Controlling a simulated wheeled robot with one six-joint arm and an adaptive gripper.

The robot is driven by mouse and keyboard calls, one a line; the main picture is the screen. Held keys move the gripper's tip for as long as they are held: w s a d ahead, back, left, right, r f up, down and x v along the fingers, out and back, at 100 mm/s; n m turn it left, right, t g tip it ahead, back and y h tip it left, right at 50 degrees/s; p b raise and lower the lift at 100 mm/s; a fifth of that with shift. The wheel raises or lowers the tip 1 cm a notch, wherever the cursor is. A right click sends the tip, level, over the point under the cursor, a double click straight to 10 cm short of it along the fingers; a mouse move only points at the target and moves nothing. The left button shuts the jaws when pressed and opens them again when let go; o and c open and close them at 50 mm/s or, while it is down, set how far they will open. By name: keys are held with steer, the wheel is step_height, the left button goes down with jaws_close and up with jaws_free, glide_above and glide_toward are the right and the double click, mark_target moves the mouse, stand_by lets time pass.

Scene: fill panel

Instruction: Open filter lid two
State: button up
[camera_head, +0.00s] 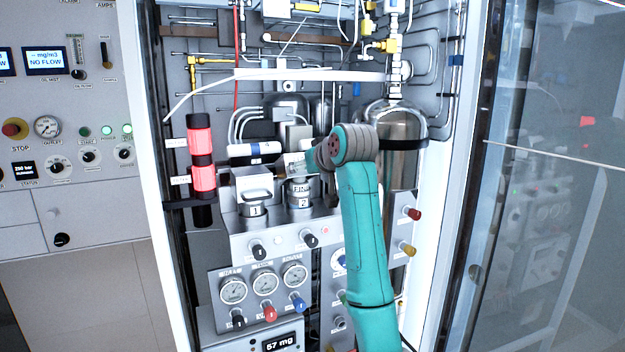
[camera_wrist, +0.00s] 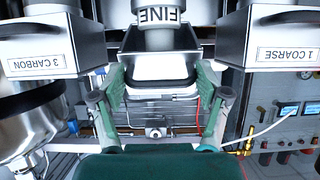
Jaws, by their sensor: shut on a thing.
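Filter lid two (camera_head: 296,163) is a metal box-shaped lid above the housing marked 2 (camera_head: 299,204). It looks tilted up, and the body marked FINE (camera_head: 301,189) shows below it. In the wrist view, the lid (camera_wrist: 160,50) lies between the two fingers of my gripper (camera_wrist: 163,88), beside the FINE body (camera_wrist: 160,14). My gripper (camera_head: 312,157) is shut on the lid. In the head view my wrist hides part of the lid and the fingertips. The exact contact is not clear.
Lid one (camera_head: 254,184) sits level on its housing at left; its 1 COARSE label (camera_wrist: 289,53) shows in the wrist view. The lid marked 3 CARBON (camera_wrist: 38,62) is on the other side. A steel tank (camera_head: 405,165), pipes and a red-banded cylinder (camera_head: 202,160) crowd the cabinet.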

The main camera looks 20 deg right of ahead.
steer(key=shift+g, duration=0.8)
steer(key=w+r, duration=0.1)
steer(key=w, duration=0.1)
steer(key=w+r, duration=0.4)
steer(key=shift+w+d, duration=0.15)
steer(key=shift+d, duration=0.05)
steer(key=shift+w+r, duration=0.25)
steer(key=shift+w, duration=0.4)
steer(key=shift+w+r, duration=0.15)
steer(key=shift+w, duration=0.25)
steer(key=shift+w+g, duration=0.55)
steer(key=shift+g, duration=0.15)
steer(key=shift+w, duration=0.8)
